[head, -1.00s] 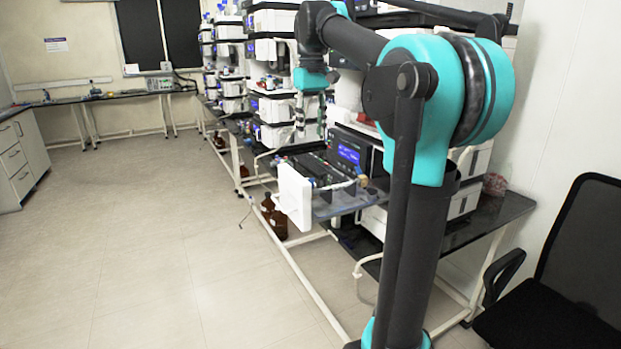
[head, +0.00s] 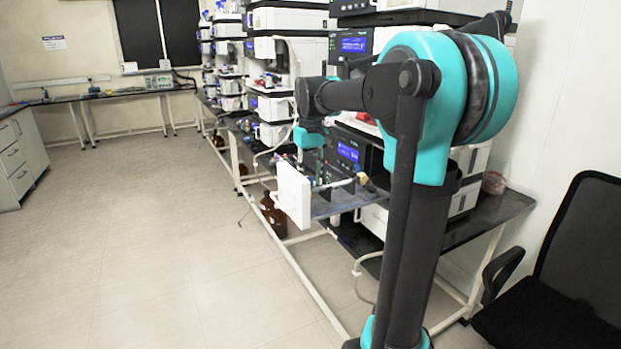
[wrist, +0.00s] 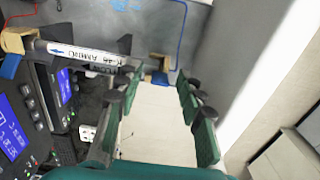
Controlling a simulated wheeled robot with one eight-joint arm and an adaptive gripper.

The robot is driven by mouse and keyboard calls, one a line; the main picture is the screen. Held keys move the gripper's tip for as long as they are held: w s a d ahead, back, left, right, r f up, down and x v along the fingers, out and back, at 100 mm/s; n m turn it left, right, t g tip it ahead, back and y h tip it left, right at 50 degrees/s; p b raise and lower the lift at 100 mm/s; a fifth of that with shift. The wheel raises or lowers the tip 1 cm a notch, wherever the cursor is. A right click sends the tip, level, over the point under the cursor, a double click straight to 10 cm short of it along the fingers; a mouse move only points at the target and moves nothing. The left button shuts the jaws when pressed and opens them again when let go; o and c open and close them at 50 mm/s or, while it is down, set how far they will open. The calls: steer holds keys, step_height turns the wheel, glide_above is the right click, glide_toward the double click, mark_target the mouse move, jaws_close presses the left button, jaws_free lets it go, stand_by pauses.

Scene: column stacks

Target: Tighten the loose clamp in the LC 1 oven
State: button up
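The white column (wrist: 88,57) with a printed label runs across the upper left of the wrist view. A tan and blue clamp (wrist: 13,50) is at its left end. Another tan and blue clamp (wrist: 159,70) appears beyond and between my fingertips. I cannot tell which clamp is loose. In the head view the column (head: 337,184) lies over the oven's pulled-out tray (head: 335,207), behind the white front panel (head: 292,195). My gripper (wrist: 158,88) is open, with green-padded fingers apart and nothing between the pads. In the head view its fingers are partly hidden near the tray.
Instruments with lit blue screens (wrist: 15,128) stand close at the left of the wrist view. Stacked units (head: 270,50) line the bench. Brown bottles (head: 274,215) stand below it. A black chair (head: 560,270) is at the right. The floor at left is clear.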

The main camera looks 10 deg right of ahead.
steer(key=shift+f, duration=0.1)
jaws_close()
steer(key=shift+s, duration=0.1)
stand_by(0.3)
steer(key=t, duration=0.1)
steer(key=s+t, duration=0.1)
steer(key=t+y, duration=0.1)
steer(key=shift+s+d+f+t, duration=0.2)
steer(key=shift+s+d+t, duration=0.1)
steer(key=shift+d+t, duration=0.1)
steer(key=shift+s+d+f+t+y, duration=0.15)
steer(key=shift+s+t+y, duration=0.1)
steer(key=shift+t, duration=0.4)
steer(key=shift+s+a+f+t+y, duration=0.15)
steer(key=shift+t+y, duration=0.15)
steer(key=shift+t, duration=0.4)
steer(key=shift+s+d+f+t+y, duration=0.15)
steer(key=shift+s+t+y, duration=0.1)
steer(key=shift+t, duration=0.4)
